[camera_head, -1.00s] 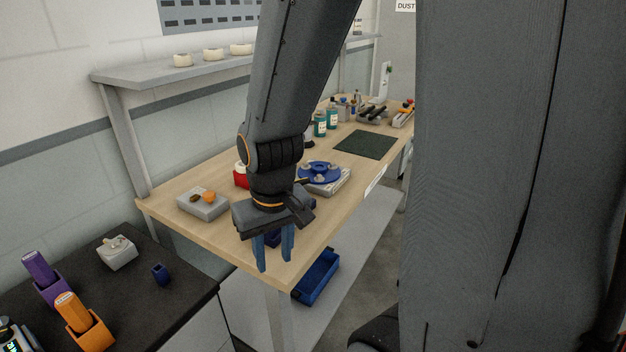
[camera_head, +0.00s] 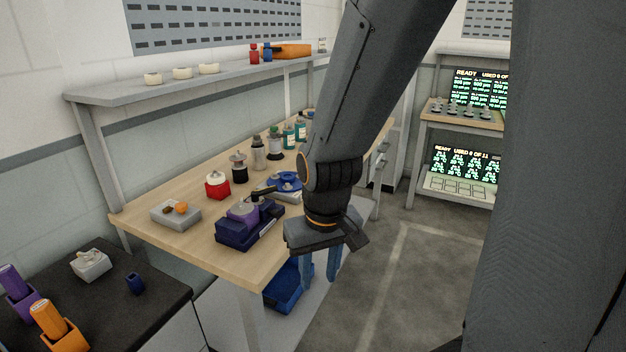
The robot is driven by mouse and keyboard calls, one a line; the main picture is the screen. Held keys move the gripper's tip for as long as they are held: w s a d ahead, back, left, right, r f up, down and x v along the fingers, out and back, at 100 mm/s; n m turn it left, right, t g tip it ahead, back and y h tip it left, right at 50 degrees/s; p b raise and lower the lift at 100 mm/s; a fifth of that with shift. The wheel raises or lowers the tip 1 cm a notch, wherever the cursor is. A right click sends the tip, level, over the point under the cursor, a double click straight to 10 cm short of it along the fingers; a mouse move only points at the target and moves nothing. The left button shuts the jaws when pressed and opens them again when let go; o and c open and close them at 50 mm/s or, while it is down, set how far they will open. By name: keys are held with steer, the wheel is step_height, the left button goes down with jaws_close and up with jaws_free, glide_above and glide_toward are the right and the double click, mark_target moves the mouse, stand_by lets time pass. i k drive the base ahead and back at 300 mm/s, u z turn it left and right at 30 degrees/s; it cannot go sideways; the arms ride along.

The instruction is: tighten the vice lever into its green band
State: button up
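My gripper (camera_head: 320,268) hangs fingers down past the front edge of the wooden bench (camera_head: 190,249). Its two blue fingers are apart with nothing visible between them, so it is open. On the bench to its left is a dark blue block device (camera_head: 238,237) with a purple round part (camera_head: 243,211) and a black lever (camera_head: 263,192) on top. I cannot tell for certain that this is the vice. No green band can be made out. My arm hides the bench's right part.
A grey block (camera_head: 176,215), a red-based pot (camera_head: 217,187), a blue round fixture (camera_head: 287,185) and several bottles stand on the bench. A blue bin (camera_head: 284,289) sits below. A shelf (camera_head: 120,91) runs behind. Floor (camera_head: 410,275) right of my gripper is clear.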

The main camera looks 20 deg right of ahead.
mark_target(256, 194)
steer(key=z, duration=0.75)
steer(key=i, duration=0.6)
steer(key=u, duration=1.5)
